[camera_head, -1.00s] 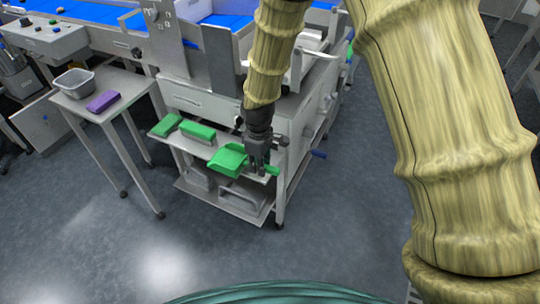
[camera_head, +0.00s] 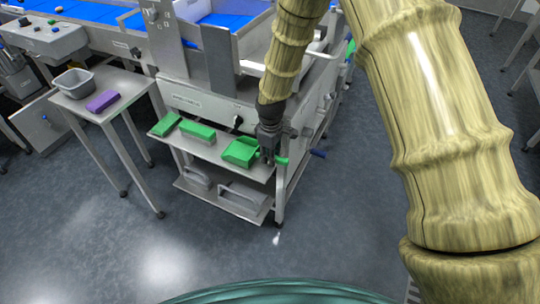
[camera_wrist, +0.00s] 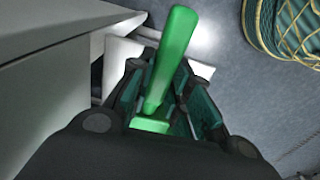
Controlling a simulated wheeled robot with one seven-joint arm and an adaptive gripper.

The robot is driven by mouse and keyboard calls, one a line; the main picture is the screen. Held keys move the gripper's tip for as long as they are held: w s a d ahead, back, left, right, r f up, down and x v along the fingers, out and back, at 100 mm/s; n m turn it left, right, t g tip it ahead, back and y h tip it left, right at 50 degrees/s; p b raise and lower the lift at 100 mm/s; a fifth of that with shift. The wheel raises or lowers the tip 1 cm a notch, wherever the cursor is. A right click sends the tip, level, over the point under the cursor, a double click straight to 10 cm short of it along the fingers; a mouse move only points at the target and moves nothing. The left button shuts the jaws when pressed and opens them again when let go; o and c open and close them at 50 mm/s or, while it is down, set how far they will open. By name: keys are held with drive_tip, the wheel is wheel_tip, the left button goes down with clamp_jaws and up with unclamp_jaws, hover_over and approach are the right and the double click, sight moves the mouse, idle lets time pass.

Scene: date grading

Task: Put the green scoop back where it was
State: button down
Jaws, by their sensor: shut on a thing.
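The green scoop (camera_head: 240,152) is at the right end of the upper shelf (camera_head: 222,160) under the machine, with its pan to the left and its handle to the right. My gripper (camera_head: 269,160) is shut on the scoop's handle. In the wrist view, the green handle (camera_wrist: 172,60) runs between the fingers of my gripper (camera_wrist: 160,95), and the pan is hidden there. I cannot tell whether the pan touches the shelf or hangs just above it.
Two green blocks (camera_head: 198,132) (camera_head: 166,124) lie on the same shelf to the left. Grey trays (camera_head: 240,195) lie on the lower shelf. A side table (camera_head: 85,97) holds a grey tub and a purple block. A blue handle (camera_head: 318,154) sticks out at right.

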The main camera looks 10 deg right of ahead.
drive_tip(key=c, duration=1.3)
unclamp_jaws()
wheel_tip(320, 180, up, 12)
drive_tip(key=shift+s+r, duration=0.1)
